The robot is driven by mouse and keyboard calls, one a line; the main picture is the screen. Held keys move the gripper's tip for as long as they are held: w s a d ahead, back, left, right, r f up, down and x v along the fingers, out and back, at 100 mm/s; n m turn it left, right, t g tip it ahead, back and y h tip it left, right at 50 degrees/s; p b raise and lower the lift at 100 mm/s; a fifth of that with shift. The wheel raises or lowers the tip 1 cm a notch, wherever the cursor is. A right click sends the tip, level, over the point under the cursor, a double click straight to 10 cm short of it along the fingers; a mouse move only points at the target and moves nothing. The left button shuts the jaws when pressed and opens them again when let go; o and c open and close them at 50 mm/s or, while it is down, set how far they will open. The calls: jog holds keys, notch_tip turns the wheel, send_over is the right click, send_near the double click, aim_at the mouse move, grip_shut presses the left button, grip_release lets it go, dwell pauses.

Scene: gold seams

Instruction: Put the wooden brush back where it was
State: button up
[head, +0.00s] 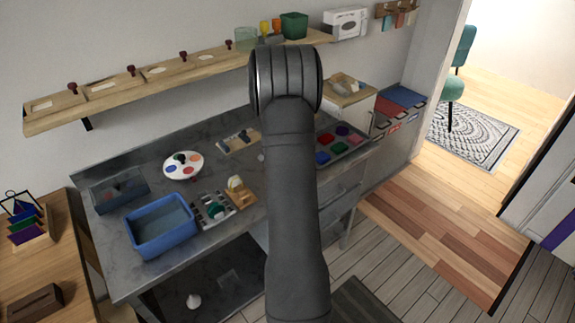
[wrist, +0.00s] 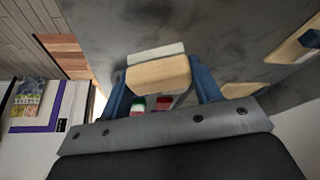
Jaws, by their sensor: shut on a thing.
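In the wrist view my gripper (wrist: 160,72) is shut on the wooden brush (wrist: 158,77), a pale wooden block with a whitish strip along its far edge. A blue finger presses on each side of it. The grey worktop (wrist: 225,35) shows beyond the brush, and I cannot tell how high it is held. In the head view my arm hides the gripper and the brush. The place where the brush was cannot be told from these frames.
On the worktop stand a blue basin (head: 162,228), a white palette (head: 183,165), a slotted tray (head: 211,209), a small wooden stand with a cream piece (head: 240,194) and a tray of coloured pads (head: 338,144). A wooden shelf (head: 110,100) runs along the wall behind.

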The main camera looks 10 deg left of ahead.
jog(key=shift+w+a+f, duration=0.15)
jog(key=shift+a+f, duration=0.25)
jog(key=shift+f, duration=1.85)
jog(key=shift+f, duration=0.2)
jog(key=o, duration=0.9)
jog(key=shift+o, duration=0.2)
jog(key=shift+r, duration=0.15)
jog(key=v, duration=1.2)
